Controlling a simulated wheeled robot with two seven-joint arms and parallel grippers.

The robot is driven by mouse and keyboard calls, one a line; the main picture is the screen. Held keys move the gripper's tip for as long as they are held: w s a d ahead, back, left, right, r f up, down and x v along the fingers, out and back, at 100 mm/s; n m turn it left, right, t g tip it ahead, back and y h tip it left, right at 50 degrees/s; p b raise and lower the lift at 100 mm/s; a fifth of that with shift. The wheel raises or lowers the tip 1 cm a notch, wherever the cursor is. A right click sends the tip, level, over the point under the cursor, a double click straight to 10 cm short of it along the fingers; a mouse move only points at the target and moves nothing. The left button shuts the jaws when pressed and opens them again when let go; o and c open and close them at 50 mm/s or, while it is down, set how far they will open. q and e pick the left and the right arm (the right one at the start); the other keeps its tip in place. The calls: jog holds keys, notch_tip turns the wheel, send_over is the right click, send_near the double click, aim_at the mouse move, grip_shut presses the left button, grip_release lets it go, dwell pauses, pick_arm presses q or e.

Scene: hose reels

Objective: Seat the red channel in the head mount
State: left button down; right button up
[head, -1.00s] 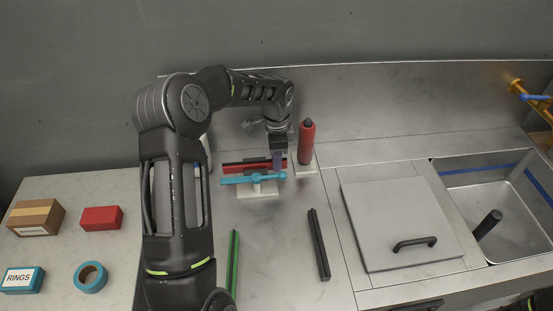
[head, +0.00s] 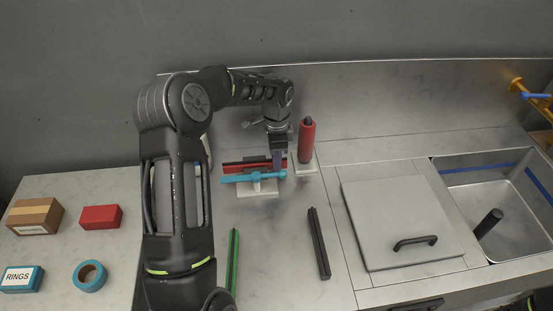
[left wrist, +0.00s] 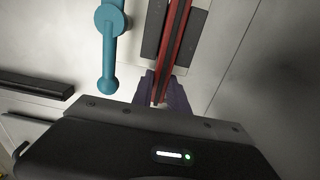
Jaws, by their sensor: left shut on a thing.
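The red channel (head: 235,169) lies level at the back of the bench, behind a teal bar (head: 240,178) on a pale base plate (head: 258,194). My left gripper (head: 278,160) points down at the channel's right end. In the left wrist view, its purple fingers (left wrist: 163,92) are shut on the end of the red channel (left wrist: 176,45). Dark blocks (left wrist: 154,28) flank the channel there; whether they are the head mount, and whether the channel is fully down between them, I cannot tell. The teal bar (left wrist: 108,55) runs beside it, apart from the fingers. My right gripper is not seen.
A red cylinder (head: 307,141) stands on a pale base just right of my gripper. A black channel (head: 319,244) and a green channel (head: 233,260) lie in front. A lidded panel (head: 395,205) and a sink (head: 500,200) are at right. Boxes and a tape roll (head: 90,275) are left.

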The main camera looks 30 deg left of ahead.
pick_arm(q)
jog(key=c, duration=0.7)
grip_release()
jog(key=shift+r, duration=0.1)
jog(key=shift+r+p, duration=1.75)
jog(key=shift+r, duration=2.15)
jog(key=shift+f, duration=0.1)
